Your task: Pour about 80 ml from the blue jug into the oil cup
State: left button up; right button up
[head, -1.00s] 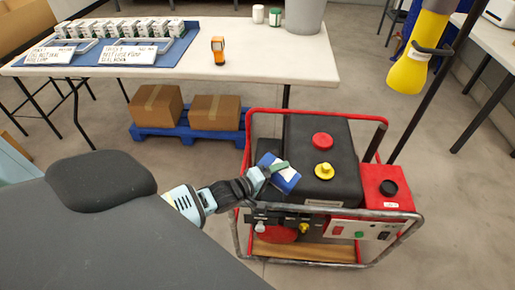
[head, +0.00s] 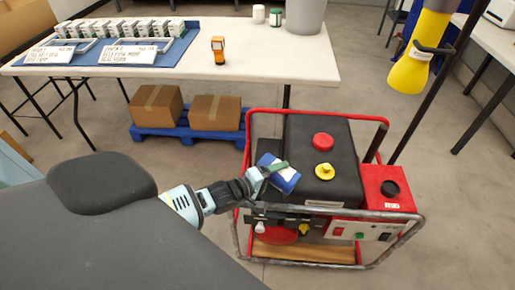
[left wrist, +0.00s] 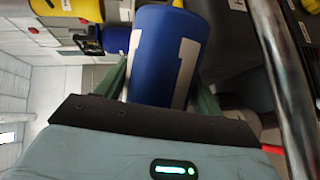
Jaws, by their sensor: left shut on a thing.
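The blue jug (head: 284,181) with a white label is in my left gripper (head: 275,168), over the near left part of the black-topped machine. It looks tilted in the head view. In the left wrist view the jug (left wrist: 165,55) sits between the two green fingers, which are shut on it. Its mouth and contents cannot be made out. A yellow cup-like fitting (head: 324,171) stands on the black top, just right of the jug and apart from it; I cannot tell for sure that it is the oil cup. My right gripper is not in view.
A red tube frame (head: 318,114) surrounds the machine. A red cap (head: 323,141) and a red box with a black cap (head: 390,188) are close by. A yellow lamp-like object (head: 408,73) hangs at the upper right. A white table (head: 270,60) stands behind.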

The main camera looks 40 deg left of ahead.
pick_arm(q)
jog(key=shift+a+f+n+b, duration=0.1)
jog(key=shift+n+b, duration=0.2)
jog(key=shift+b, duration=0.1)
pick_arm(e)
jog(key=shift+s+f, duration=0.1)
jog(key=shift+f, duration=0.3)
pick_arm(q)
jog(key=r+m+p, duration=0.1)
jog(key=p, duration=0.1)
jog(key=r+m+y+p, duration=0.1)
jog(key=p, duration=0.1)
jog(key=shift+w+d+r+m+g, duration=0.2)
jog(key=shift+d+r+m+g, duration=0.1)
jog(key=shift+d+r+m, duration=0.1)
jog(key=shift+f+m+y+p, duration=0.2)
jog(key=shift+m+y+p, duration=0.1)
jog(key=shift+p, duration=0.2)
jog(key=shift+s+f, duration=0.2)
jog(key=shift+f, duration=0.35)
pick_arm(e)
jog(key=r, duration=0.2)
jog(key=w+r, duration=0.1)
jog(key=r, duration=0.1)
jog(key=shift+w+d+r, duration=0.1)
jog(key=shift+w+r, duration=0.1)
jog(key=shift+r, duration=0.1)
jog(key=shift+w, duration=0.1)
